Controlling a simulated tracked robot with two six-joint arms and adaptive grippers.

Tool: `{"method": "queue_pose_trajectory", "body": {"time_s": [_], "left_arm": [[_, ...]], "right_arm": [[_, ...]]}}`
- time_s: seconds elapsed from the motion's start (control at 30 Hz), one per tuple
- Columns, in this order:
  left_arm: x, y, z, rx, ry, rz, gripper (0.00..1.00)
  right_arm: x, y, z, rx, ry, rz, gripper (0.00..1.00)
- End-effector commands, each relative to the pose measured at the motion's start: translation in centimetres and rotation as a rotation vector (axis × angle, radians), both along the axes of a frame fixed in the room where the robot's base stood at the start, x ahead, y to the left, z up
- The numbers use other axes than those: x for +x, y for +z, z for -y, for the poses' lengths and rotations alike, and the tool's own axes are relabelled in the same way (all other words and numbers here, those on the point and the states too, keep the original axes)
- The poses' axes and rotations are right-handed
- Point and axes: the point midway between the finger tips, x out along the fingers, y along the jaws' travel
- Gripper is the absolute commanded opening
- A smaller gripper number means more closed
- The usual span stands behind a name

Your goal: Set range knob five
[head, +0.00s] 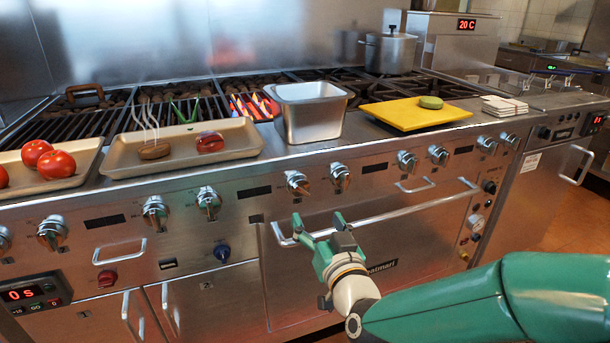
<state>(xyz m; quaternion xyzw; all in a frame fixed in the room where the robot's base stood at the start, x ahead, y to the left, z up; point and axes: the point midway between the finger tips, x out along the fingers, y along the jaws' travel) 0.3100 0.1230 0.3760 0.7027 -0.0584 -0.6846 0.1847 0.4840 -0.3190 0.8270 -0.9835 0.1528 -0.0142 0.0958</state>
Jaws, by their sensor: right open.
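A row of silver range knobs runs along the front panel. They include a left pair (155,212) and (209,202), a middle pair (297,182) and (340,176), and a right pair (406,160) and (438,155). No readable numbers show which one is knob five. My right gripper (318,226) is open and empty. In the picture its fingertips lie just below the middle pair of knobs, by the oven handle, apart from the knobs. My left gripper is out of the picture.
The long oven handle (400,211) juts out by my right gripper. Above stand a tray (231,140) with a steaming patty, a steel container (311,117), a yellow board (400,116) and a pot (388,50). Tomatoes (56,163) sit at the left.

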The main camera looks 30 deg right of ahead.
Motion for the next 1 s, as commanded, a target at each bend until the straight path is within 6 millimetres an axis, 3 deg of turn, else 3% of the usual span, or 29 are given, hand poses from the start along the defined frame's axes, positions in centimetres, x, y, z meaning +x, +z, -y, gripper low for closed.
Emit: {"method": "queue_pose_trajectory", "body": {"time_s": [0.03,0.3,0.5,0.7,1.0], "left_arm": [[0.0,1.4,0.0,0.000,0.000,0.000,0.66],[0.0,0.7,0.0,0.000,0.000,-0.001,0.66],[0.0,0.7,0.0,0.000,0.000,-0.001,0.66],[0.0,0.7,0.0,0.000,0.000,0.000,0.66],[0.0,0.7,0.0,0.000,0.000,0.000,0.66]], "right_arm": [[0.6,0.4,0.2,0.003,0.001,-0.006,0.75],[6.3,-0.2,2.0,0.003,0.001,0.001,0.75],[9.3,-0.1,3.0,0.001,0.002,0.002,0.75],[10.7,-0.1,3.4,0.002,0.002,0.002,0.75],[10.8,-0.1,3.5,0.003,0.001,0.001,0.75]]}}
